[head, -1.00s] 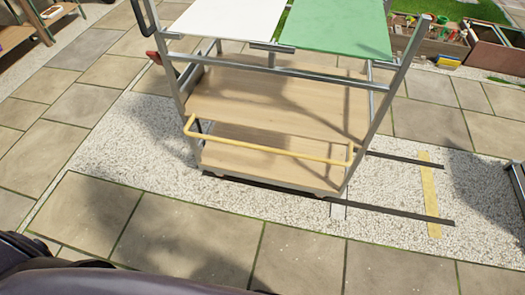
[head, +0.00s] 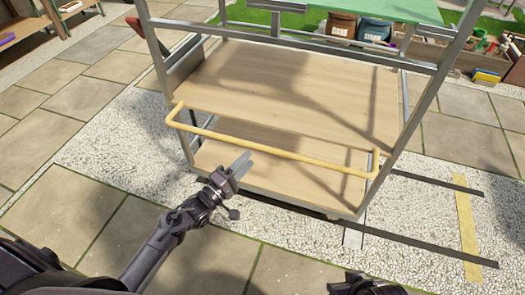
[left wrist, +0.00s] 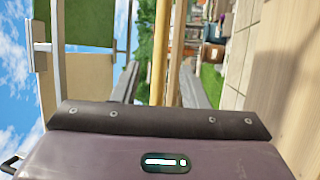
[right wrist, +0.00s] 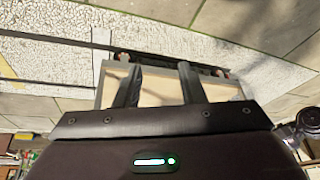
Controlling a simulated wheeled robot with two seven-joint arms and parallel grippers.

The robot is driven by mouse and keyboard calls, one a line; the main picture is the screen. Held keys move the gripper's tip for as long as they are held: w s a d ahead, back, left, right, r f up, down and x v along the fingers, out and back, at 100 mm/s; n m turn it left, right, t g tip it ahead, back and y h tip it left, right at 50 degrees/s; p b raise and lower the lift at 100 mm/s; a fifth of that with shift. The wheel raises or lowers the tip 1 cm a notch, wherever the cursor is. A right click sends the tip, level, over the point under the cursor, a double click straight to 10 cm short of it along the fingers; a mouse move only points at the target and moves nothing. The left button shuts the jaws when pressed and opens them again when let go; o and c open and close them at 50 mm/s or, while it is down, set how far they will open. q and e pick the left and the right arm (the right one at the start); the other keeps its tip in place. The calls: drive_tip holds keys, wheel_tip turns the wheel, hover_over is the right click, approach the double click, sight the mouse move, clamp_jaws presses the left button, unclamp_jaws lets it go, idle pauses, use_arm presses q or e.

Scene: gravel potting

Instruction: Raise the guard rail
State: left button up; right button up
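The guard rail is a yellow bar (head: 270,150) with bent ends, low across the front of the cart, around and below the front edge of its middle wooden shelf (head: 290,85). My left gripper (head: 242,165) is just in front of and below the rail, left of its middle. In the left wrist view its fingers (left wrist: 160,88) are apart, with the yellow rail (left wrist: 160,45) running between them in the picture. I cannot tell if they touch it.
The cart's lower wooden shelf (head: 280,175) lies behind the rail, with slanted metal posts (head: 425,95) at its sides. Dark floor strips (head: 430,245) and a yellow strip (head: 467,228) lie on gravel to the right. Paving in front is clear.

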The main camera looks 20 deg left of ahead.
sight(260, 148)
use_arm(q)
drive_tip(key=b+x, duration=0.1)
drive_tip(key=x, duration=0.6)
drive_tip(key=shift+f, duration=0.15)
use_arm(e)
drive_tip(key=shift+w+a+f+t+y, duration=0.1)
drive_tip(key=shift+w+a+t+y, duration=0.15)
drive_tip(key=shift+a+t+y, duration=0.4)
drive_tip(key=shift+a+h, duration=0.15)
drive_tip(key=shift+h, duration=0.1)
use_arm(q)
clamp_jaws()
use_arm(e)
drive_tip(key=shift+g, duration=0.25)
